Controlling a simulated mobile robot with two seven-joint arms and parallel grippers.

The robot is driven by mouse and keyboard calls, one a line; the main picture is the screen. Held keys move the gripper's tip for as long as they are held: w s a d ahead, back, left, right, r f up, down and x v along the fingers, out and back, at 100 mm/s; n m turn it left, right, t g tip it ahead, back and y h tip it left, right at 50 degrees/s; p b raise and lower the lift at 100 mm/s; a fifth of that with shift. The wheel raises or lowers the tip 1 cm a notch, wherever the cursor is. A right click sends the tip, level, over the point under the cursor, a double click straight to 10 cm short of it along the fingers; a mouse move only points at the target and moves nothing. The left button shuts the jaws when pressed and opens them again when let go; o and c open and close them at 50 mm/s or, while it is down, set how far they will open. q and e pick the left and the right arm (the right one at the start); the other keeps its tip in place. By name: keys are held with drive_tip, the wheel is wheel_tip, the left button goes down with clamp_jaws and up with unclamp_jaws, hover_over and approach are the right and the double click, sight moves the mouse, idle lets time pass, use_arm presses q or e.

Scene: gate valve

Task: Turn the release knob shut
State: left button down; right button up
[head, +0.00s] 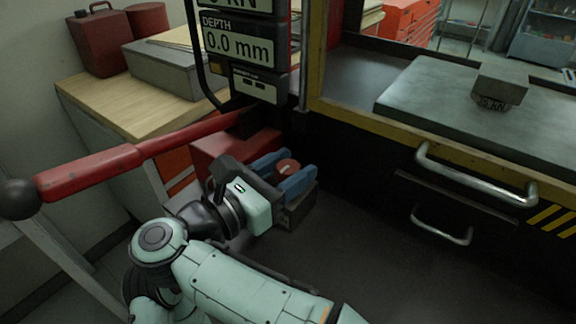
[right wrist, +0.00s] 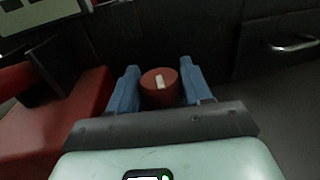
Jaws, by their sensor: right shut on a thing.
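The release knob (head: 288,167) is a round red knob with a white mark on its face, low on the front of the press. In the right wrist view the knob (right wrist: 160,86) sits between the two blue fingers, its white mark near upright. My right gripper (head: 284,172) is shut on the knob, one finger on each side; it also shows in the right wrist view (right wrist: 160,84). The knob's sides are partly hidden by the fingers. My left gripper is in neither view.
A long red lever (head: 135,154) with a black ball end reaches left above my right arm. A red housing (head: 222,147) is beside the knob. Drawer handles (head: 470,182) stick out at the right. A display (head: 238,47) reads depth 0.0 mm.

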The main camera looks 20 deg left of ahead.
idle(0.3)
drive_tip(key=o, duration=0.9)
drive_tip(key=v, duration=1.3)
drive_tip(key=shift+s, duration=0.1)
